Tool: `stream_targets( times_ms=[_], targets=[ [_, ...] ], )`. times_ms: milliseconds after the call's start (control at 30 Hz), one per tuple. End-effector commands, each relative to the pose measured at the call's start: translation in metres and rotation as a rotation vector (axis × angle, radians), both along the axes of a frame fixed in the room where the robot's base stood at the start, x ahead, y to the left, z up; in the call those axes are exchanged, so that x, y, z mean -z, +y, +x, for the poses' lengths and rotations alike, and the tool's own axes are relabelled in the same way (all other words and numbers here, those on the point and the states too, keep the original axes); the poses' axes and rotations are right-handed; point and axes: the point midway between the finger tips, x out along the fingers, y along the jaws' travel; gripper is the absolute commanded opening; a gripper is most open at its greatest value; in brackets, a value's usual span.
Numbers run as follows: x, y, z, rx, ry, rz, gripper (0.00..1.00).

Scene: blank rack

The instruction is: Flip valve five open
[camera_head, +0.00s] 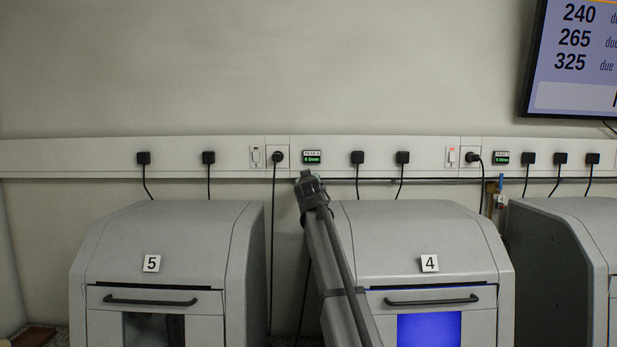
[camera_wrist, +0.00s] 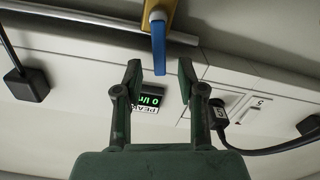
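My gripper (camera_wrist: 160,78) is open, with a dark green finger on each side. In the head view my arm reaches to the wall rail between machines 5 and 4. There the arm hides valve five and most of my gripper.
Black plugs (camera_wrist: 27,85) and cables hang nearby. Machine 5 (camera_head: 160,245) and machine 4 (camera_head: 420,240) stand below. Another blue valve lever (camera_head: 501,183) is farther right.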

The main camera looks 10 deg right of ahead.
Motion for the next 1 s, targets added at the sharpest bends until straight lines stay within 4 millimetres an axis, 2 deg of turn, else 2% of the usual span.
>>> stream_targets(
  times_ms=[33,200,533,567,600,667,1000],
  targets=[
    [-0.002,-0.001,0.008,0.000,0.001,0.000,0.40],
    [0.000,-0.003,0.018,0.000,0.001,0.000,0.40],
    [0.001,-0.003,0.020,0.000,0.001,0.000,0.40],
    [0.000,-0.003,0.020,0.000,0.001,0.000,0.33],
    [0.000,-0.003,0.020,0.000,0.001,0.000,0.18],
    [0.000,-0.003,0.020,0.000,0.001,0.000,0.00],
    [0.003,-0.005,0.021,0.001,-0.004,0.028,0.00]
  ],
)
